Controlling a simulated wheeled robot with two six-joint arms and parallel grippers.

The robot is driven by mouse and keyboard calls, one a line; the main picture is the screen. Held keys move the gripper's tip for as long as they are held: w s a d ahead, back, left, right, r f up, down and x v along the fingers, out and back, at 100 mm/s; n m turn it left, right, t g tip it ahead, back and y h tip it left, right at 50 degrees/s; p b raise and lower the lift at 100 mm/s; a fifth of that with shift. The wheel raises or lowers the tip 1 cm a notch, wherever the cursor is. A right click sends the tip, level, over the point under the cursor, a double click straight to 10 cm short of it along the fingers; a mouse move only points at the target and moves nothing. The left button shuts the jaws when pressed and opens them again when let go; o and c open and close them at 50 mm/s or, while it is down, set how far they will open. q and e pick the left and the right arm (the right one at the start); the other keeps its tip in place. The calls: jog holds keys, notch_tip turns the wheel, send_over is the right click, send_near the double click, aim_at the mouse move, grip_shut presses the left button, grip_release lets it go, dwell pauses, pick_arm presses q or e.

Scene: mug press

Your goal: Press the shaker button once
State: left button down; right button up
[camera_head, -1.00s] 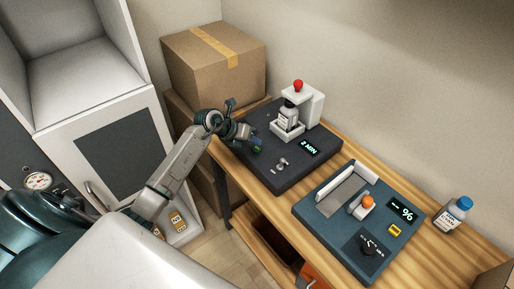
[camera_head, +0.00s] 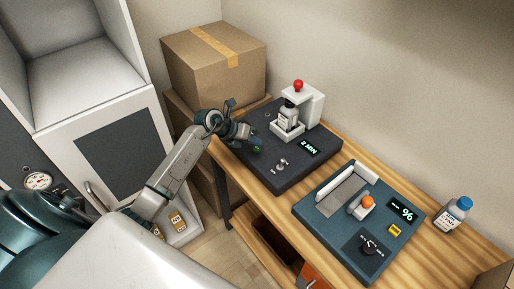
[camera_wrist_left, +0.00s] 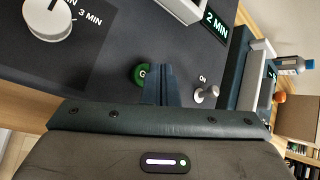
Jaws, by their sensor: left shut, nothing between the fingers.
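The shaker is a dark box (camera_head: 290,171) on the wooden table, with a lit "2 MIN" display (camera_head: 309,147) that also shows in the wrist view (camera_wrist_left: 216,24). Its round green button (camera_wrist_left: 140,74) carries white lettering, partly hidden behind my fingers. My left gripper (camera_head: 252,145) is shut and empty, its fingertips (camera_wrist_left: 160,84) right at the button's edge in the wrist view. I cannot tell whether they touch it. In the head view the green button (camera_head: 257,150) shows just by the fingertips. My right gripper is not in view.
On the shaker are a silver "ON" toggle (camera_wrist_left: 207,94), a white dial (camera_wrist_left: 47,18) and a white holder with a bottle (camera_head: 288,117) under a red knob (camera_head: 298,85). A blue device (camera_head: 323,214) and a blue-capped bottle (camera_head: 453,216) stand to the right. Cardboard boxes (camera_head: 213,72) stand behind.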

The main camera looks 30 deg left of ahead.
aim_at(254, 149)
pick_arm(q)
jog(key=shift+f, duration=0.15)
jog(key=shift+f+b, duration=0.3)
jog(key=shift+b, duration=0.05)
jog(key=shift+f+b, duration=0.35)
jog(key=shift+f, duration=0.1)
dwell(0.6)
jog(key=shift+r, duration=0.1)
jog(key=shift+r+p, duration=0.65)
jog(key=shift+r, duration=0.15)
notch_tip(254, 149, up, 5)
jog(key=p, duration=0.3)
jog(key=shift+p, duration=0.3)
dwell(0.7)
